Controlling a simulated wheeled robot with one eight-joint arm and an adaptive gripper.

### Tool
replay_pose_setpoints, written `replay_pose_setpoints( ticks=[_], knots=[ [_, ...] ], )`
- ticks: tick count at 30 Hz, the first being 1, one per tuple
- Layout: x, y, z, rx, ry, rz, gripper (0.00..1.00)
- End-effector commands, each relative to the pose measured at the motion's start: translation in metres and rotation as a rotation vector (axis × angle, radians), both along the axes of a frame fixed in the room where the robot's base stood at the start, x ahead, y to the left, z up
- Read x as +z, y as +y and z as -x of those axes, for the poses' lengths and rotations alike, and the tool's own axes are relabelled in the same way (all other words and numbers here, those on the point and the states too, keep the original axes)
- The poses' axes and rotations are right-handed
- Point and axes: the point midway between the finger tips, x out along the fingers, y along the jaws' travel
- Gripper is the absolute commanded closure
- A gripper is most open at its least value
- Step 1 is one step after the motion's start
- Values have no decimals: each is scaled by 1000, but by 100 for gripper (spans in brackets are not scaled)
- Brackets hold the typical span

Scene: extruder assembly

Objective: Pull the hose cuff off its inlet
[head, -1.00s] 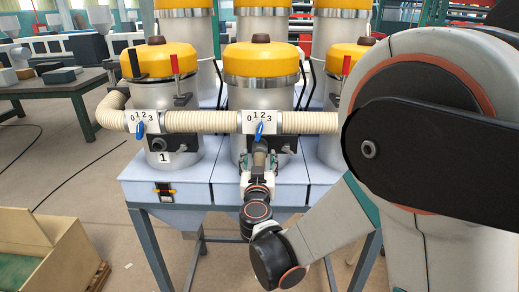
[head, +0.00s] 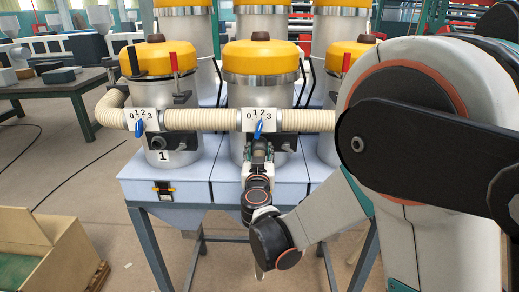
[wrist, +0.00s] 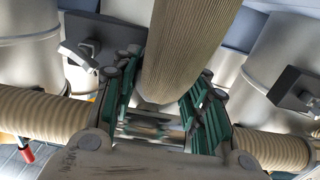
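Low on the front of the middle silver hopper (head: 238,105), my gripper (head: 258,153) is raised just below the 0-1-2-3 plate with the blue lever. The inlet and cuff are mostly hidden there by my gripper. The fingers are apart, one on each side. I cannot tell whether they press on it.
A horizontal ribbed hose (head: 195,119) runs across the hoppers just above my gripper. A dark inlet box with a stub (head: 165,143) sits on hopper 1 to the left. The blue-grey stand (head: 178,180) is below. An open wooden crate (head: 60,255) is on the floor.

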Motion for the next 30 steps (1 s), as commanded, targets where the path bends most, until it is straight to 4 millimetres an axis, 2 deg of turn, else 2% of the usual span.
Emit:
replay_pose_setpoints(
  ticks=[20, 30],
  knots=[
    [0, 0, 5, 1, 0, 0, 84],
    [0, 1, 26, 0, 0, 0, 84]
  ],
)
